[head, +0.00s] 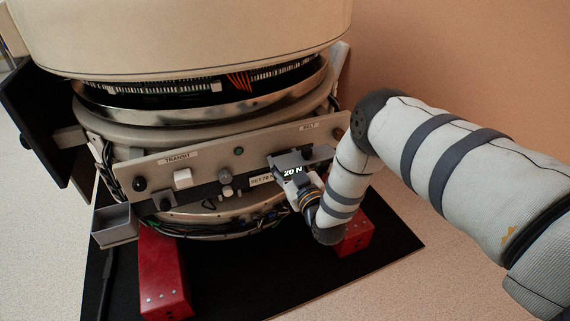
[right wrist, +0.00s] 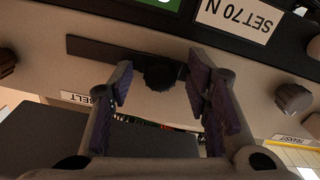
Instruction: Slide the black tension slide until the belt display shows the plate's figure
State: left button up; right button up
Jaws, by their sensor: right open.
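The black tension slide shows as a dark round knob (right wrist: 160,75) on a dark slot (right wrist: 95,48) in the right wrist view, which sees the panel upside down. My right gripper (right wrist: 160,88) is open, with one finger on each side of the knob and gaps visible. In the head view my right gripper (head: 303,187) is at the panel's right part and hides the slide. The belt display (head: 292,171) reads 20 N. The plate (right wrist: 238,17) reads SET 70 N; it is partly visible in the head view (head: 262,180). My left gripper is not in view.
The grey panel (head: 215,155) carries a TRANSIT label, a white block (head: 183,178) and several dark knobs. A grey open box (head: 113,225) hangs at its left. Red feet (head: 165,275) stand on a black mat (head: 260,285). A dark open door (head: 40,125) is far left.

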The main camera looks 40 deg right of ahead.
aim_at(298, 149)
jog(key=shift+w, duration=0.1)
jog(key=shift+c, duration=0.3)
grip_shut()
jog(key=shift+s+d, duration=0.2)
jog(key=shift+d, duration=0.65)
jog(key=shift+s+d, duration=0.2)
jog(key=shift+d, duration=0.6)
jog(key=shift+s+d, duration=0.2)
jog(key=shift+d, duration=0.65)
jog(key=shift+o, duration=0.3)
grip_release()
jog(key=v, duration=1.2)
